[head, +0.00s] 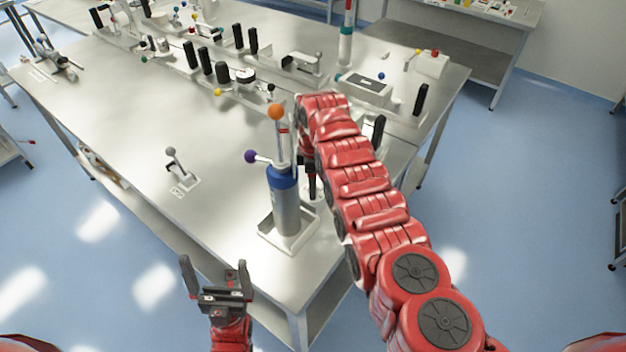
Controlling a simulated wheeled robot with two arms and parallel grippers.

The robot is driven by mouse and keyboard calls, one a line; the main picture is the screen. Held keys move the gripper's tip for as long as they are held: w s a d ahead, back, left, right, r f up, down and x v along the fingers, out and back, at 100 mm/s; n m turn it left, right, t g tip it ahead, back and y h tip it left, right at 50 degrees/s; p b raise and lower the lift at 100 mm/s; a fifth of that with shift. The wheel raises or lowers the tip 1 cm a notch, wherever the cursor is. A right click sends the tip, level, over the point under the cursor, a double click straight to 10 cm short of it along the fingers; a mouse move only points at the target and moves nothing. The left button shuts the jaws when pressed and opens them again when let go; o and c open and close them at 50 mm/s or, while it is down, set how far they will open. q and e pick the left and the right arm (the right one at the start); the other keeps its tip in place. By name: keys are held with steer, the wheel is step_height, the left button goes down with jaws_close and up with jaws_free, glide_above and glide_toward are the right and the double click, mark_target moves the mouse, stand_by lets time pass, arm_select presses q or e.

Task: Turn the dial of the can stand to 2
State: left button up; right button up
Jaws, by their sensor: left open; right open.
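The can stand (286,205) is at the front corner of the metal table: an upright grey can with a blue band on a pale square base. An orange ball (277,112) tops its upright rod, and a purple ball (251,156) sits on a side lever. I cannot make out the dial or its numbers. My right gripper (312,187) points down just behind and right of the can, partly hidden by it and by my red arm; contact cannot be told. My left gripper (214,266) is open and empty, in front of the table's near edge, left of the stand.
A small lever switch (174,162) stands on the table left of the can stand. Several black handles and levers line the back, with a red-topped column (346,35) and a box with a dark top (366,88). The table's left middle is mostly clear.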

steer(key=shift+f, duration=0.15)
jaws_close()
stand_by(0.4)
steer(key=shift+f+m+b, duration=0.25)
steer(key=shift+m+b, duration=0.85)
steer(key=shift+b, duration=0.15)
steer(key=m+b, duration=0.5)
steer(key=b, duration=0.1)
steer(key=m+b, duration=0.2)
steer(key=shift+m, duration=0.3)
steer(key=shift+r+m+b, duration=0.2)
steer(key=shift+m+b, duration=0.7)
steer(key=shift+m, duration=0.1)
